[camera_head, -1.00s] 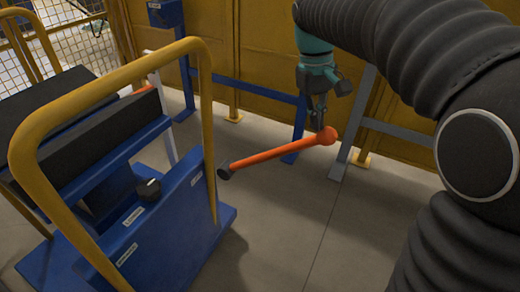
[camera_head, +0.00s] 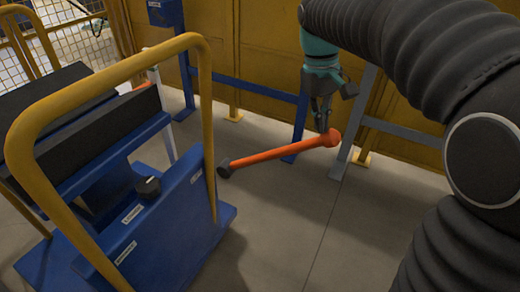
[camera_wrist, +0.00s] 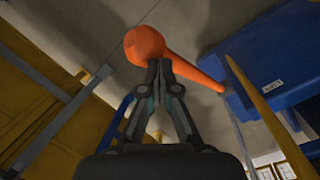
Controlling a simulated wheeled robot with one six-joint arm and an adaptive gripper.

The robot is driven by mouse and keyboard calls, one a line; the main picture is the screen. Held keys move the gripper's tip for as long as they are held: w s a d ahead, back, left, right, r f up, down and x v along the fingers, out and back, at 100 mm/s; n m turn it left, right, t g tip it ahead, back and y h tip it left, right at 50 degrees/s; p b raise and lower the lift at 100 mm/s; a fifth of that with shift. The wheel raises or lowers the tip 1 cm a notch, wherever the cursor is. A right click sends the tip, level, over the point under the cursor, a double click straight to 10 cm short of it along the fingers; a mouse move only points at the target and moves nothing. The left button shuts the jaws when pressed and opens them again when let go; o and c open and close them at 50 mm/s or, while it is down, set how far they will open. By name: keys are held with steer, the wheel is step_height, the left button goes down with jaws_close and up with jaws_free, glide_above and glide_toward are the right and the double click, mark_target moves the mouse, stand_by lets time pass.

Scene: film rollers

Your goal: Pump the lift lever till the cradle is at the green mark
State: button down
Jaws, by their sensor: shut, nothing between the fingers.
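The lift lever (camera_head: 280,153) is an orange bar with a round orange knob at its right end and a dark pivot on the side of the blue lift cart (camera_head: 165,235). It slopes slightly up from the pivot to the knob. My gripper (camera_head: 322,130) points down with its fingers closed, at the knob, seemingly touching its top. In the wrist view my gripper (camera_wrist: 158,66) has its fingertips together against the orange knob (camera_wrist: 144,45), with nothing between them. The cradle (camera_head: 95,135) shows as dark padded blocks on blue supports. I cannot make out a green mark.
A yellow handle frame (camera_head: 208,120) rises from the cart, left of the lever. A yellow wall (camera_head: 255,70) with blue and grey posts (camera_head: 372,105) stands behind my gripper. The floor (camera_head: 290,225) in front of the lever is clear.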

mark_target(332, 143)
steer(key=d+f+b, duration=0.1)
steer(key=d+f, duration=0.1)
steer(key=f, duration=0.1)
steer(key=s+d+f+b, duration=0.1)
steer(key=f, duration=0.1)
steer(key=shift+s+d+b, duration=0.1)
steer(key=shift+d+b, duration=0.05)
steer(key=shift+b, duration=0.15)
step_height(332, 143, down, 6)
steer(key=d+b, duration=0.2)
steer(key=b, duration=0.1)
steer(key=shift+s+d+r+b, duration=0.2)
steer(key=shift+s+d+b, duration=0.1)
steer(key=shift+s+d, duration=0.15)
steer(key=shift+f, duration=0.1)
